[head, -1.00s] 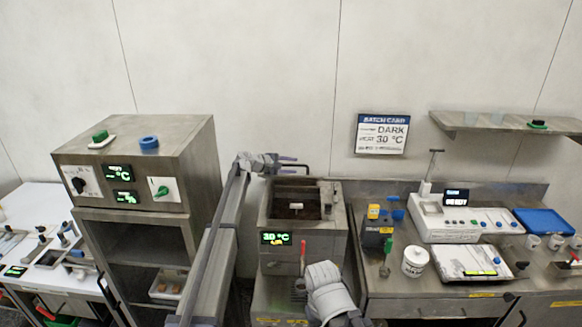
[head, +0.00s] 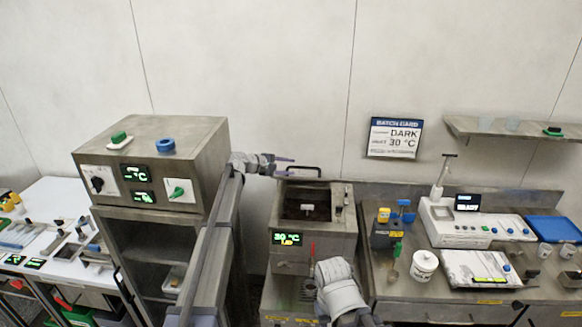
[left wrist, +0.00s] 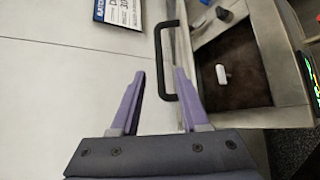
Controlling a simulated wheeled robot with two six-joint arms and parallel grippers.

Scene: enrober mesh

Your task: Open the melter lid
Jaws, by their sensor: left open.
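The melter (head: 325,245) is a steel box with a green 30 °C display, in the middle of the head view. Its top well (head: 306,205) is uncovered and shows dark brown inside, with a small white piece. A black bar handle (head: 305,168) stands along the well's back edge; the lid panel itself is hard to make out. In the left wrist view the handle (left wrist: 158,60) is beside the well. My left gripper (head: 288,165) is open at the handle's left end. Its purple fingers (left wrist: 158,72) appear on either side of the bar, with no clear contact. My right gripper is not visible.
A tall steel cabinet (head: 150,160) stands left of the melter, close to my left arm. A red-handled lever (head: 313,250) is at the melter's front, near my right arm. A bench at right holds a white tub (head: 424,266) and a white machine (head: 470,222).

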